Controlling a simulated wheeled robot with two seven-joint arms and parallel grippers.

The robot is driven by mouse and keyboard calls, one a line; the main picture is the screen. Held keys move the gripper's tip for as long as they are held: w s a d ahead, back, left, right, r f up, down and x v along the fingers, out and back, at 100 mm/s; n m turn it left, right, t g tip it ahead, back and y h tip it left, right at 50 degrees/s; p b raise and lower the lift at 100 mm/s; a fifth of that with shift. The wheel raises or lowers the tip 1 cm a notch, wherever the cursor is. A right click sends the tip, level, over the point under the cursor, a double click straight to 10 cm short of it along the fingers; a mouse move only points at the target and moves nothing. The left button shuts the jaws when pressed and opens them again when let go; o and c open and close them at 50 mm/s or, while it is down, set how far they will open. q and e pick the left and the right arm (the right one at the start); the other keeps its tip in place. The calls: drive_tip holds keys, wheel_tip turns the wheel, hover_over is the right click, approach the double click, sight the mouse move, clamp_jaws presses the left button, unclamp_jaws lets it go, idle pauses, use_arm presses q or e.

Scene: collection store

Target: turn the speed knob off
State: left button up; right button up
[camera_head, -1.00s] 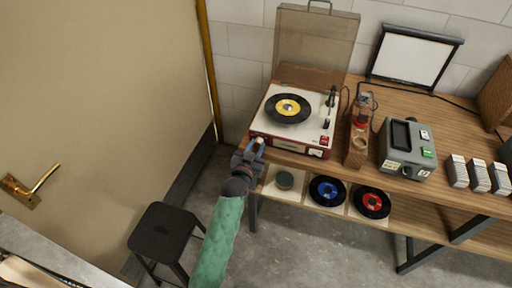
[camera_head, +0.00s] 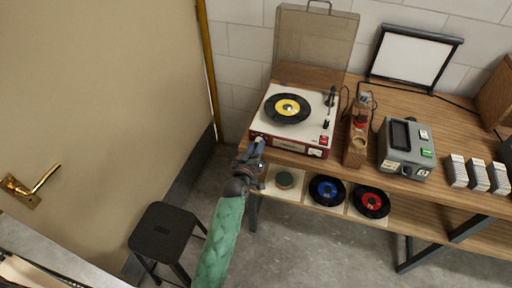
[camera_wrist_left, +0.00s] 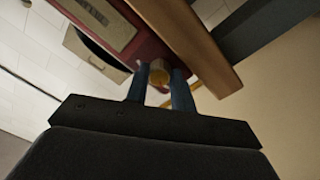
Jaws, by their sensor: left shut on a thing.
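The record player (camera_head: 300,143) stands on the wooden bench at its left end, a red case with a cream top, a black record with a yellow label on it. The speed knob (camera_wrist_left: 159,74), small and brass-coloured, is on its front face in the left wrist view. My left gripper (camera_head: 259,143) is at the left part of that front face and hides the knob in the head view. In the left wrist view its two fingers (camera_wrist_left: 159,84) are shut on the knob, one on each side. My right gripper is in neither view.
The wooden bench (camera_head: 445,115) holds a grey device (camera_head: 407,160), a wooden stand (camera_head: 356,150) and several card stacks to the right. Records lie on the lower shelf (camera_head: 415,214). A black stool (camera_head: 164,231) stands left of my arm, before a beige door (camera_head: 100,90).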

use_arm(q)
drive_tip(key=shift+r+n, duration=0.1)
drive_tip(key=shift+n, duration=0.2)
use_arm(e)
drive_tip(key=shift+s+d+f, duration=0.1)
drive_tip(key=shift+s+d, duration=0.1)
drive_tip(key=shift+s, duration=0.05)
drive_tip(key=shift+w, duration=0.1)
use_arm(q)
drive_tip(key=o, duration=1)
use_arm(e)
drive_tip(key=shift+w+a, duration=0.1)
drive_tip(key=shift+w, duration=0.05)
use_arm(q)
drive_tip(key=b+v, duration=0.3)
drive_tip(key=v, duration=0.4)
drive_tip(key=shift+s, duration=0.35)
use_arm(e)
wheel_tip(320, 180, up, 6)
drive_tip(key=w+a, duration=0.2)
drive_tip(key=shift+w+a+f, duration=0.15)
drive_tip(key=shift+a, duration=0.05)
use_arm(q)
drive_tip(key=shift+a, duration=0.1)
